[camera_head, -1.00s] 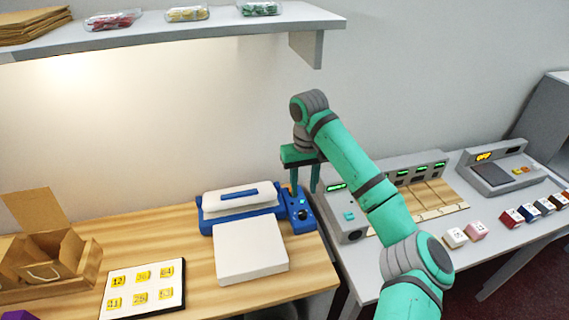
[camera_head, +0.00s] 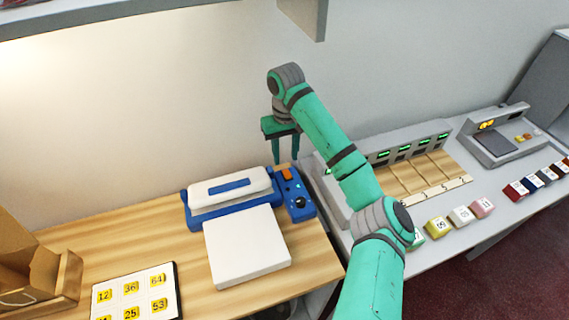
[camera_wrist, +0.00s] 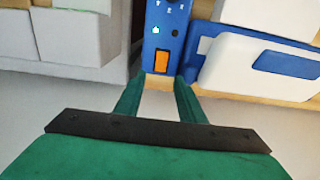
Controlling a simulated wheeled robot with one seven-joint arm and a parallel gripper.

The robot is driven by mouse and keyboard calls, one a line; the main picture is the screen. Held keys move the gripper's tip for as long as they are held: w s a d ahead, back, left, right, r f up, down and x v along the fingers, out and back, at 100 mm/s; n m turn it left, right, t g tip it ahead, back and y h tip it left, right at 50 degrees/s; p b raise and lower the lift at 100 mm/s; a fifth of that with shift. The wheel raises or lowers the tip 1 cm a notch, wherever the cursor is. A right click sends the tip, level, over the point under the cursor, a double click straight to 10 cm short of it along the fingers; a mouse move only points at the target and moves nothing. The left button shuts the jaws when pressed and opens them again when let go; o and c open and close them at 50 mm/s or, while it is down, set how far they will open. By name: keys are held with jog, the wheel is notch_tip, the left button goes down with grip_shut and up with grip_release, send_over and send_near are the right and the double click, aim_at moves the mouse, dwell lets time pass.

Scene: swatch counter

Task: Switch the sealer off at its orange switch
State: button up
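The sealer (camera_head: 196,205) is a blue and white machine on the wooden counter. Its blue control panel (camera_head: 299,203) is on its right side, with an orange switch (camera_head: 287,174) at the far end and a dark knob nearer. In the wrist view the orange switch (camera_wrist: 161,61) lies just beyond the fingertips, roughly centred between them. A small greenish light glows on the panel there. My gripper (camera_head: 286,163) points down at the panel's far end. In the wrist view my gripper (camera_wrist: 160,82) is open and empty, its fingers apart. Contact with the switch cannot be seen.
A white pad (camera_head: 245,250) lies before the sealer. A grey unit with green displays (camera_head: 385,160) stands close on the right. A shelf (camera_head: 150,15) hangs above. A number card (camera_head: 135,292) and a cardboard box (camera_head: 30,262) are at left.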

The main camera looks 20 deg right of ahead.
aim_at(285, 170)
jog(key=shift+f, duration=2.45)
